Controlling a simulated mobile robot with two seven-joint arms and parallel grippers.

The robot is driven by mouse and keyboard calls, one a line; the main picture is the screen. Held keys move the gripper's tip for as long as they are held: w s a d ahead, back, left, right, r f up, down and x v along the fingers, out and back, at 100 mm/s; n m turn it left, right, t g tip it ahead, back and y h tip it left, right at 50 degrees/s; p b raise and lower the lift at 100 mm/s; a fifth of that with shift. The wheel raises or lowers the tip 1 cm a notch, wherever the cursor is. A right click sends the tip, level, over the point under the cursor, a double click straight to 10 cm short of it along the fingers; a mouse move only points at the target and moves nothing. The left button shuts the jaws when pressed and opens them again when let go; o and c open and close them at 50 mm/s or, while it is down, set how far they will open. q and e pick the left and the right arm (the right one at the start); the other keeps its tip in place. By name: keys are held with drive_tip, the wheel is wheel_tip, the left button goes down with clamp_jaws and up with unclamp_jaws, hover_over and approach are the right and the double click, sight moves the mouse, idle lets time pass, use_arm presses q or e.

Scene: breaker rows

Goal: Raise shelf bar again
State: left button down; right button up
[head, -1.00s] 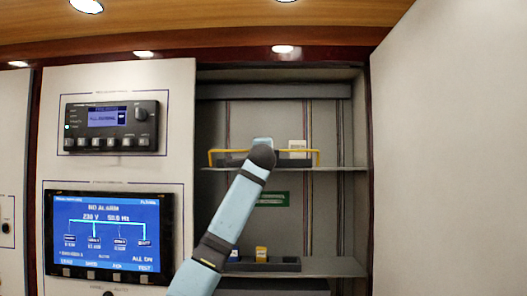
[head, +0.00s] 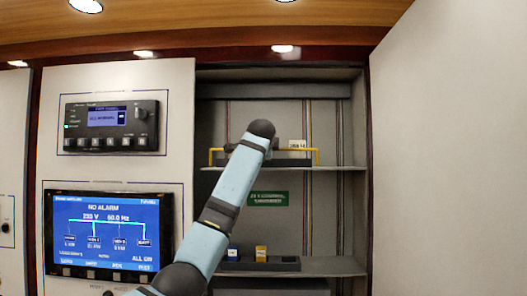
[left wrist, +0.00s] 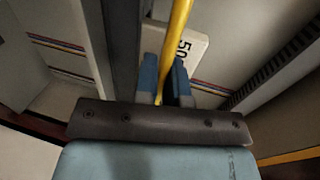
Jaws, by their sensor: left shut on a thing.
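The yellow shelf bar (head: 298,150) runs across the front of the upper shelf (head: 340,168) in the open cabinet, its middle hidden behind my arm in the head view. It also shows in the left wrist view (left wrist: 176,32), passing between the blue fingers. My left gripper (left wrist: 165,84) is shut on the bar. In the head view the gripper is mostly hidden behind my arm. A white block with black print (head: 297,144) stands behind the bar; it shows close by in the left wrist view (left wrist: 186,46). My right gripper is in neither view.
The lower shelf (head: 335,267) carries a dark tray (head: 285,265) with a yellow block (head: 261,252) and a white-and-blue block (head: 233,253). A green sign (head: 268,198) is on the back wall. Panels with screens (head: 107,233) flank the opening on the left; a plain wall (head: 450,150) is right.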

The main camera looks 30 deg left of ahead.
use_arm(q)
drive_tip(key=c, duration=1.3)
unclamp_jaws()
drive_tip(key=shift+o, duration=0.2)
drive_tip(key=shift+f, duration=0.15)
drive_tip(key=s+d+f+t+y+b, duration=0.3)
drive_tip(key=s+d+b, duration=0.4)
drive_tip(key=s, duration=0.6)
drive_tip(key=w+d+f+h, duration=0.2)
drive_tip(key=f, duration=0.7)
drive_tip(key=w+d+f+h+p, duration=0.1)
drive_tip(key=d+f+h, duration=0.1)
drive_tip(key=f, duration=0.8)
drive_tip(key=w+d+f+m+h, duration=0.1)
drive_tip(key=w+d+f+h, duration=0.1)
drive_tip(key=f, duration=0.8)
drive_tip(key=shift+w+d+t+p, duration=0.3)
drive_tip(key=shift+w+d+p, duration=0.05)
drive_tip(key=shift+d, duration=0.35)
